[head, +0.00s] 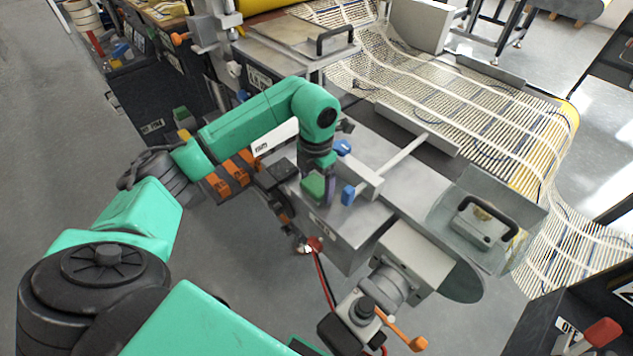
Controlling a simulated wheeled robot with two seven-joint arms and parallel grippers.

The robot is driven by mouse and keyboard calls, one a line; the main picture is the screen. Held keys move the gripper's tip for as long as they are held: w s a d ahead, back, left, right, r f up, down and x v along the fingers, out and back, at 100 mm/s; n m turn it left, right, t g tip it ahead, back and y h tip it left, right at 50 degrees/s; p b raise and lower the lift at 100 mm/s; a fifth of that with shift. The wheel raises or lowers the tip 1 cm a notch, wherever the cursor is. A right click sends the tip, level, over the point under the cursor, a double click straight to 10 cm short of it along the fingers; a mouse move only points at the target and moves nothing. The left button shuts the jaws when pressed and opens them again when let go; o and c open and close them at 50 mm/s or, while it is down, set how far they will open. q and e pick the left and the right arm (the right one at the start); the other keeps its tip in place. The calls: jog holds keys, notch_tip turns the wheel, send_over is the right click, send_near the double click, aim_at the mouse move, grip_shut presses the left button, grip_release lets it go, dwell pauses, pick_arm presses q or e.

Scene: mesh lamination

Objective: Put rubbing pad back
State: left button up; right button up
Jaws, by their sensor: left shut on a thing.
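My left arm reaches in from the left over the metal bench, and its gripper (324,188) points down near the bench's front edge. The gripper is shut on a small green block (313,187), which looks like the rubbing pad. The fingers and wrist hide part of it. I cannot tell whether the block touches the metal surface. My right gripper is not in view.
A metal bar with blue ends (348,194) lies close by on the bench (335,226). A black-handled plate (487,222) stands at the right. Mesh (455,110) runs behind.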

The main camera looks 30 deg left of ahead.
aim_at(317, 183)
pick_arm(q)
jog(key=shift+f, duration=0.1)
jog(key=o, duration=1)
jog(key=shift+o, duration=0.2)
jog(key=shift+w+r, duration=0.1)
jog(key=shift+r, duration=0.15)
notch_tip(317, 183, up, 7)
jog(key=shift+f+b, duration=0.15)
jog(key=shift+b, duration=0.65)
notch_tip(317, 183, up, 5)
jog(key=shift+r+p, duration=0.1)
jog(key=shift+p, duration=0.35)
